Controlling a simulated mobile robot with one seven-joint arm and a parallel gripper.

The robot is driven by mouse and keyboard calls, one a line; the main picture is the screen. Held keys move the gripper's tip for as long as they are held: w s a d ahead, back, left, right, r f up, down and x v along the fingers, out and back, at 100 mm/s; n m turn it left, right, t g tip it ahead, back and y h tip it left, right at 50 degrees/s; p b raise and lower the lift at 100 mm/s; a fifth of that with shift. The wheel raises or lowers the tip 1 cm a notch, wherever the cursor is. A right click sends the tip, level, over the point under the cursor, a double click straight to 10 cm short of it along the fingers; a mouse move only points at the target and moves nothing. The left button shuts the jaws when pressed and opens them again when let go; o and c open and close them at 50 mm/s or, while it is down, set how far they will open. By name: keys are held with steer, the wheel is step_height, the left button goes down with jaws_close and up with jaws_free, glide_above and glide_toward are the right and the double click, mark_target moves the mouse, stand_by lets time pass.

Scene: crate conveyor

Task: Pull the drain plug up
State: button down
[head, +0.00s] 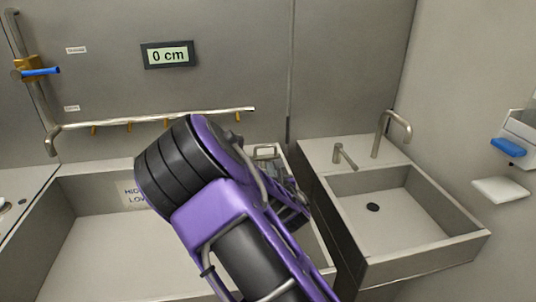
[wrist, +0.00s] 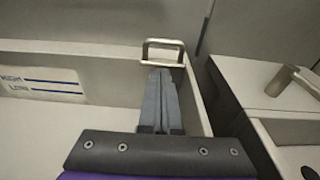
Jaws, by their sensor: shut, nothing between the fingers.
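A squared metal loop handle, which looks like the drain plug's pull (wrist: 163,52), stands at the back right corner of the large basin in the wrist view. It also shows in the head view (head: 266,150), just beyond my gripper. The plug's body below the loop is hidden. My gripper (wrist: 158,76) points at the loop with its grey fingers together and nothing held. Its tips are close below the loop in the picture; I cannot tell whether they touch. In the head view my gripper (head: 272,168) is partly hidden by my purple arm.
The large basin (head: 62,218) has a HIGH/LOW level label (wrist: 42,85). A display (head: 167,55) reads 0 cm. A smaller sink (head: 440,254) with a tap (head: 392,130) and dark drain stands to the right. A pipe (head: 150,122) crosses the back wall.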

steer(key=x, duration=1)
stand_by(0.3)
step_height(320, 180, up, 5)
steer(key=shift+f+p, duration=0.1)
steer(key=shift+p, duration=0.35)
